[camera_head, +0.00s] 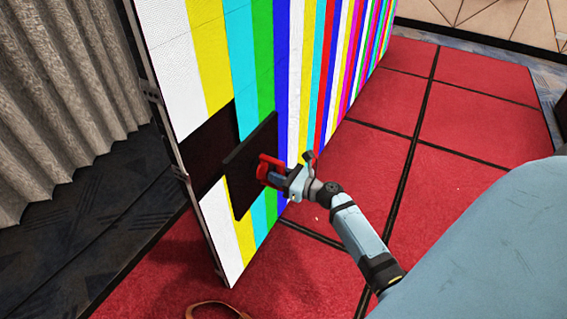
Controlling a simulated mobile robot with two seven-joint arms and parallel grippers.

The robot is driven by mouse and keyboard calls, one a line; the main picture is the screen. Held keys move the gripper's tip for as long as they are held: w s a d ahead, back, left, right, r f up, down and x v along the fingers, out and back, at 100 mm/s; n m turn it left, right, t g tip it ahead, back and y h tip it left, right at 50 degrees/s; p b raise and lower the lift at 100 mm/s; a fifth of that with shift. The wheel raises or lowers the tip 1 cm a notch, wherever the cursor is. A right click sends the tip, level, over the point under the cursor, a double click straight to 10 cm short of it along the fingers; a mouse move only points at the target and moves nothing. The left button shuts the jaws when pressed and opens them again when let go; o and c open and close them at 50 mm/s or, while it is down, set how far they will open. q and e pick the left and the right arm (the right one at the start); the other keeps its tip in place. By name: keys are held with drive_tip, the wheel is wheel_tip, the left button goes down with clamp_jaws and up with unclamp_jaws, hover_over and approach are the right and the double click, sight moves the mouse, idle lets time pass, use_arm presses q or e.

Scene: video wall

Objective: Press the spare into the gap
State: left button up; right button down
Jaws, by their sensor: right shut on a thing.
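The video wall (215,45) stands upright and shows vertical colour bars. A dark rectangular gap (207,148) opens in its lower left part. The spare (250,158), a flat black panel, is upright in front of the wall, to the right of the gap, and overlaps its right edge in view. My right gripper (273,172) is shut on the spare at the panel's near side, where red parts show. Whether the spare touches the wall I cannot tell. My left gripper is out of view.
Red floor tiles (455,118) with dark seams lie to the right of the wall and look clear. A grey pleated curtain (60,90) hangs at the left. A brown curved thing (215,306) lies at the bottom edge.

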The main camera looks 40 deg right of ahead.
sight(264, 169)
drive_tip(key=shift+x, duration=1.95)
drive_tip(key=shift+w+a+r, duration=0.15)
drive_tip(key=shift+w, duration=0.05)
drive_tip(key=shift+b+x, duration=0.4)
drive_tip(key=shift+x, duration=4.3)
idle(1.2)
